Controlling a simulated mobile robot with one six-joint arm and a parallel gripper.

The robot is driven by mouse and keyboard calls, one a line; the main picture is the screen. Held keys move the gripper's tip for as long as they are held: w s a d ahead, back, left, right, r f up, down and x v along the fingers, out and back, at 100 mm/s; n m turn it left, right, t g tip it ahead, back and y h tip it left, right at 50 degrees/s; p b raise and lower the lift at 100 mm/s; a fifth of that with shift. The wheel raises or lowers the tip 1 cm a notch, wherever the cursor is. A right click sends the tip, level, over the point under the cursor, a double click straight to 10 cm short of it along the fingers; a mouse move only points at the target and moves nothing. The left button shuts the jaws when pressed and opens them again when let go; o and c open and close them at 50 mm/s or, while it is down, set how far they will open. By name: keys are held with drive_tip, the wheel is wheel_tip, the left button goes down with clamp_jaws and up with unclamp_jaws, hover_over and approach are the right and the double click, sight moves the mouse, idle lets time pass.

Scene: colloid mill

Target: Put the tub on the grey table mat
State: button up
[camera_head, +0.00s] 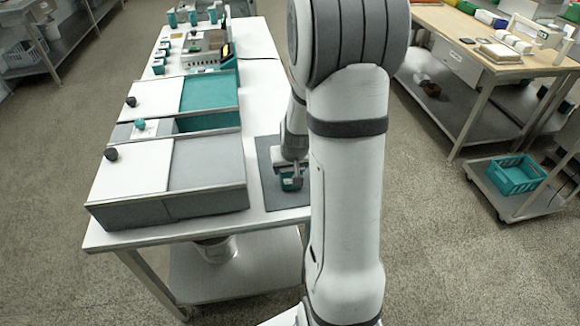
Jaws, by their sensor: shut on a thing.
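The grey table mat (274,201) lies on the right front part of the white table. My gripper (291,177) points down over the mat and is shut on a small teal tub (292,184). The tub is over the mat in this view; whether its base touches the mat or is just above it I cannot tell. My arm hides the right side of the mat.
Left of the mat stand grey and teal boxes with white lids (126,176). A device (204,50) and several teal cups (172,19) stand farther back. A wooden-topped bench (468,35) and a cart with a teal crate (515,174) are at the right.

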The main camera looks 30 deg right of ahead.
drive_tip(key=shift+f, duration=0.2)
drive_tip(key=o, duration=1.3)
drive_tip(key=shift+r, duration=0.1)
drive_tip(key=shift+c, duration=0.2)
drive_tip(key=shift+r, duration=0.4)
drive_tip(key=v, duration=1.1)
drive_tip(key=s+a+r+n, duration=0.1)
drive_tip(key=s+a+r, duration=0.2)
drive_tip(key=s+a, duration=0.3)
drive_tip(key=s+a+r+n+g+y, duration=0.1)
drive_tip(key=s+a+r+n, duration=0.1)
drive_tip(key=s+a, duration=0.5)
drive_tip(key=shift+s+r+g+p, duration=0.3)
drive_tip(key=shift+s+r, duration=0.15)
drive_tip(key=shift+s, duration=0.8)
